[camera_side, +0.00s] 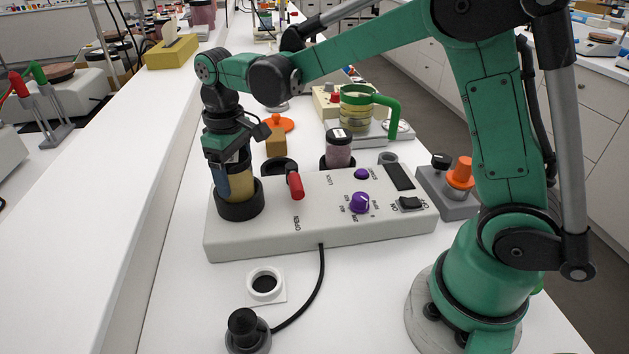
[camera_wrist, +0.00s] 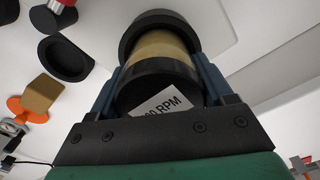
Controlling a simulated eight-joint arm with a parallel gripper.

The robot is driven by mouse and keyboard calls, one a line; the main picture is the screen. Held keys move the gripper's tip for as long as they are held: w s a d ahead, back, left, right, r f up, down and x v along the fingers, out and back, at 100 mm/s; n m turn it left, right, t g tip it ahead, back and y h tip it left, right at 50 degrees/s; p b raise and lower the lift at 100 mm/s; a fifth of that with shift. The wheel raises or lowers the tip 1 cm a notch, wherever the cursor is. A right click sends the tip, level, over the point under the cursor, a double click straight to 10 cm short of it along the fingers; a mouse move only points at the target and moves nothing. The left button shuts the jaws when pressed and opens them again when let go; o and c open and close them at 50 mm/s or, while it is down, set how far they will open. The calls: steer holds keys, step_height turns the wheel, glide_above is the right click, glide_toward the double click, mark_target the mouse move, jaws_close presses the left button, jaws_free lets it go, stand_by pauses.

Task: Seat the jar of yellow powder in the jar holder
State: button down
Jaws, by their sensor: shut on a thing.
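The jar of yellow powder (camera_side: 240,187) stands upright at the left end of a pale control box, its lower end within the black ring of the jar holder (camera_side: 238,209). How deep it sits cannot be told. In the wrist view the jar's yellow body (camera_wrist: 161,45) shows between its black, labelled lid and the black holder ring (camera_wrist: 158,18). My gripper (camera_side: 230,182) is above the holder, pointing down, with its blue fingers on both sides of the jar. It is shut on the jar in the wrist view (camera_wrist: 160,82).
A red-handled lever (camera_side: 295,185) stands on the box (camera_side: 320,225) just right of the holder. A jar of pinkish powder (camera_side: 338,148) stands behind it. A tan block (camera_side: 276,142) and orange disc lie behind. A white socket (camera_side: 265,283) and black knob are in front.

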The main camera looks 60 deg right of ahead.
steer(key=shift+r, duration=0.7)
steer(key=shift+r, duration=1.35)
steer(key=shift+r, duration=0.55)
steer(key=r, duration=0.4)
steer(key=shift+w+d, duration=0.25)
steer(key=shift+d, duration=0.15)
steer(key=w+d, duration=0.4)
steer(key=d, duration=1.1)
steer(key=f, duration=0.5)
steer(key=shift+a+f, duration=0.35)
